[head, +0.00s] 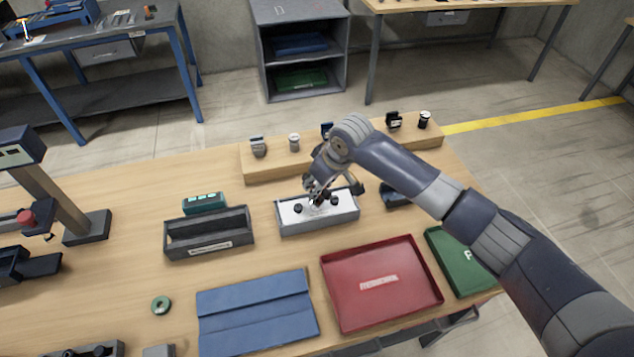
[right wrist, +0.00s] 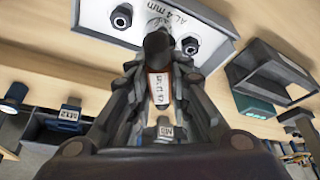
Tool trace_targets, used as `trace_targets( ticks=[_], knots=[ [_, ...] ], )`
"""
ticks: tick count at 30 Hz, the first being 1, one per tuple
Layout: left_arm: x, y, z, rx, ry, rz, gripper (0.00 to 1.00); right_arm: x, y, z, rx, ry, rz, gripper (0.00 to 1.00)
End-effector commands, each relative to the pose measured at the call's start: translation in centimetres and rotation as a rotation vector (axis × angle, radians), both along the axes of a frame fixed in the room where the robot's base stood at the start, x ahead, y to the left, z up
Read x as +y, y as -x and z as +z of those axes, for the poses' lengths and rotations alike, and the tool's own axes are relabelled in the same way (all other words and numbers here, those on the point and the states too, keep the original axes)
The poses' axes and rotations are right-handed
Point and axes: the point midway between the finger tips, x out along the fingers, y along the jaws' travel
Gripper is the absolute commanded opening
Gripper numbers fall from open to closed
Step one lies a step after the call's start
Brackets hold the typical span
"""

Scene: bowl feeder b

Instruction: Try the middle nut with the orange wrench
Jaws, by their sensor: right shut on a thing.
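A grey block with a white top (head: 345,211) stands mid-table and carries dark nuts. The left nut (head: 298,208) and right nut (head: 333,200) show in the head view; the middle one is hidden by my gripper. My right gripper (head: 315,192) points down over the middle of the block. In the right wrist view it is shut on a wrench with an orange-red edged label (right wrist: 160,86). The wrench's dark head lies at the middle of the white plate, between two visible nuts (right wrist: 122,17) (right wrist: 190,46). Whether it fits around the middle nut cannot be told. My left gripper is not in view.
A wooden riser (head: 275,168) with several small items stands behind the block. An open dark bin (head: 178,246) is to the left, a red tray (head: 345,308) and blue mat (head: 255,315) in front, a green tray (head: 455,265) at right. Bare table lies at left centre.

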Motion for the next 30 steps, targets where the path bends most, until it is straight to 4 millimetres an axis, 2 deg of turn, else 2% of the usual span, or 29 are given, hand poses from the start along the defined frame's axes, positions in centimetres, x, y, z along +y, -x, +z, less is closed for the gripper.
trace_targets(
  ticks=[23,30],
  knots=[
    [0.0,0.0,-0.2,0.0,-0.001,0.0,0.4,0.0,0.0,-0.6,-0.001,-0.001,0.0,0.0],
    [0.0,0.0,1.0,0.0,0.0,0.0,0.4,0.1,0.1,-0.4,0.001,0.0,-0.057,0.0]
  ],
)
